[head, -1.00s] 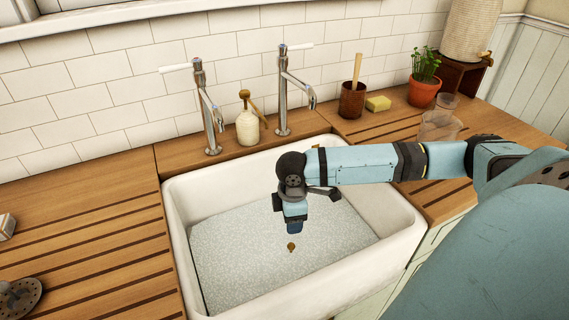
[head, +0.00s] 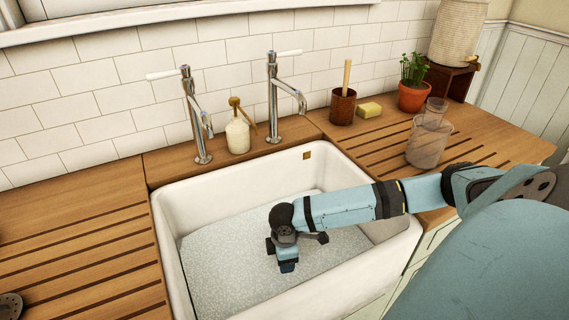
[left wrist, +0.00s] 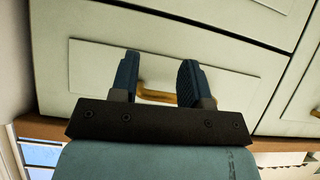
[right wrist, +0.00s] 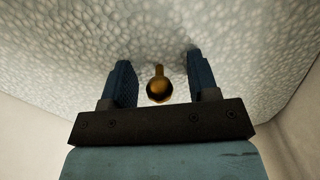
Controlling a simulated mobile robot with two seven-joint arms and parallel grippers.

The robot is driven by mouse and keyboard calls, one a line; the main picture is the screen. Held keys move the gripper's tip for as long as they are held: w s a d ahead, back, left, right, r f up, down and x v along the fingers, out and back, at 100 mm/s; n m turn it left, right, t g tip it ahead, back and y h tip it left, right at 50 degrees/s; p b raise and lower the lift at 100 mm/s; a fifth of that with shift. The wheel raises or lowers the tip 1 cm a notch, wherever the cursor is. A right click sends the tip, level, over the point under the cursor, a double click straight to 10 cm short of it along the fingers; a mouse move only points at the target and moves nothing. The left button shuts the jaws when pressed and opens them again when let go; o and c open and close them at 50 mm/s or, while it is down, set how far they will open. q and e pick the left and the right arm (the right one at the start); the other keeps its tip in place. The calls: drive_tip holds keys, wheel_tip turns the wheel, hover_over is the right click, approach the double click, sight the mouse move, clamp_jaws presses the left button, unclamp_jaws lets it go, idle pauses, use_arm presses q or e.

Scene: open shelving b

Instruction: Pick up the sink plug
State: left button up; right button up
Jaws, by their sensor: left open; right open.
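The sink plug (right wrist: 159,86) shows in the right wrist view as a small brass-coloured knob on a stem, against the pale, bubbly surface in the sink. It is between the spread fingers of my right gripper (right wrist: 162,82), which is open and not gripping it. In the head view my right gripper (head: 288,267) reaches down inside the white sink (head: 380,262) and hides the plug. My left gripper (left wrist: 158,80) is open and empty in front of a pale drawer front (left wrist: 225,75).
Two taps (head: 195,115) and a soap bottle (head: 238,134) stand behind the sink. A glass carafe (head: 428,143), a brush pot (head: 342,107), a sponge (head: 369,110) and a potted plant (head: 413,95) are on the right. The sink's walls surround my right gripper.

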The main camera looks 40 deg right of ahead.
drive_tip(key=shift+f, duration=0.1)
clamp_jaws()
wheel_tip(320, 180, up, 20)
drive_tip(key=p, duration=0.3)
idle(0.3)
